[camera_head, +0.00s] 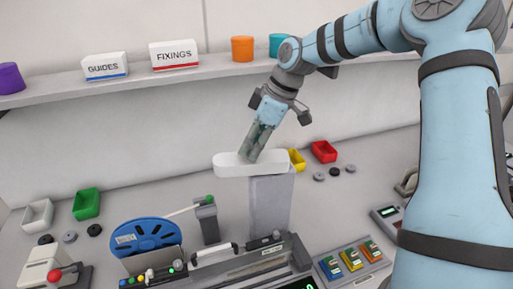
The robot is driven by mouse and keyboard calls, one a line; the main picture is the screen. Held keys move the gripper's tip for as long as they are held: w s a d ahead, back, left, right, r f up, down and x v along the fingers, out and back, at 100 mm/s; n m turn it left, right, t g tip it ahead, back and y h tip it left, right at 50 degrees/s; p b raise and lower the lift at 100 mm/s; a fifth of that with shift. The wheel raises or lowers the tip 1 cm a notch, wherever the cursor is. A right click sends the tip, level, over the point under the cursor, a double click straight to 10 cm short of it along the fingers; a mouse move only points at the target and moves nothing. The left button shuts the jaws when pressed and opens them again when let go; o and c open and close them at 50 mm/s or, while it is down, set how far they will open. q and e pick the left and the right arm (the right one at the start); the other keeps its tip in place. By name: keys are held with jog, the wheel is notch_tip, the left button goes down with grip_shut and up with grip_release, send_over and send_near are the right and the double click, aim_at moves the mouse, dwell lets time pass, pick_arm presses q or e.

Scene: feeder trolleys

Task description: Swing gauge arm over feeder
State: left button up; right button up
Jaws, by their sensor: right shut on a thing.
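A white gauge arm (228,167) lies level on top of a grey post (270,205), its rounded end reaching out to the left. My right gripper (254,150) comes down from above, tilted, and is shut on the gauge arm near its middle. The feeder (190,262) stands below at the front, with a blue reel (146,238) on its left and a small post with a green top (206,218) behind it. The gauge arm's free end hangs above and behind the feeder. My left gripper is not in view.
A shelf (120,88) at the back holds boxes marked GUIDES (104,66) and FIXINGS (174,54) and coloured pots. Small bins, including a green one (87,203) and a red one (323,151), stand on the bench. Coloured switches (351,260) sit at front right.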

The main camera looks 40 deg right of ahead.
aim_at(277, 158)
jog(key=shift+s+a+b, duration=0.35)
jog(key=shift+s+b, duration=0.35)
jog(key=shift+s, duration=0.15)
jog(key=shift+s+a+f+b, duration=0.1)
jog(key=shift+s+b, duration=0.35)
jog(key=shift+s, duration=0.3)
jog(key=shift+s+b, duration=0.55)
jog(key=shift+b, duration=0.3)
jog(key=s+b, duration=0.1)
jog(key=s+d, duration=0.1)
jog(key=s+b, duration=0.1)
jog(key=shift+d+b, duration=0.25)
jog(key=shift+b, duration=0.05)
jog(key=o, duration=0.7)
jog(key=shift+o, duration=0.2)
